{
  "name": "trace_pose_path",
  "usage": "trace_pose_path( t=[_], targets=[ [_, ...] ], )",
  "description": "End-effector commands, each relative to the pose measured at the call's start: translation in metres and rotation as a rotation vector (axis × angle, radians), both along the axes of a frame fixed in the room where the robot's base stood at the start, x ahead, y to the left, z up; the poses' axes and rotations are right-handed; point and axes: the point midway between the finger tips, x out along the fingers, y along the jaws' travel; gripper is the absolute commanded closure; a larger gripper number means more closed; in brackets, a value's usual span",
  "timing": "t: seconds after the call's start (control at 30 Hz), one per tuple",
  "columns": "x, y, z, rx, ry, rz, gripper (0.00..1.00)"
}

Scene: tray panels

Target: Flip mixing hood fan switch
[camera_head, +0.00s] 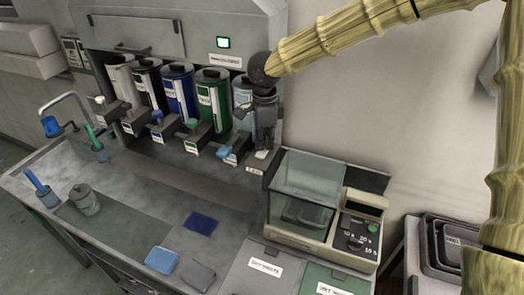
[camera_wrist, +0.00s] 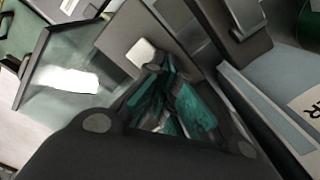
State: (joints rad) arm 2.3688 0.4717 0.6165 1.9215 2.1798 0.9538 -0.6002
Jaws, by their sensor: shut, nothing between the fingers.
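My gripper (camera_head: 263,140) hangs at the right end of the row of dispensers, pointing down, with its fingers closed and empty. It also shows in the wrist view (camera_wrist: 158,68), dark with teal inner parts. A small white switch-like piece (camera_wrist: 141,53) sits on a grey plate (camera_wrist: 125,35) right by the fingertips. In the head view this white piece (camera_head: 262,154) shows just below the fingers, above a small label. I cannot tell whether the fingertips touch it or which way it is set. The grey hood (camera_head: 235,20) carries a lit green indicator (camera_head: 222,43).
Several coloured canisters (camera_head: 180,90) stand left of my gripper. A glass-covered balance-like box (camera_head: 305,180) stands close on the right. The counter's middle is mostly clear.

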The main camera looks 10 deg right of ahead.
Motion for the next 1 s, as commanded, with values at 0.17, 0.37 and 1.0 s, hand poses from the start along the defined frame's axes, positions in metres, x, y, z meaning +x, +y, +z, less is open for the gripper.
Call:
trace_pose_path(
  t=[0.17, 0.37, 1.0],
  targets=[
    [-0.001, 0.0, 0.0, -0.001, 0.003, 0.0, 1.0],
    [-0.001, 0.0, 0.012, -0.001, 0.002, 0.0, 1.0],
    [-0.001, 0.0, 0.048, 0.0, 0.002, 0.001, 1.0]
  ],
)
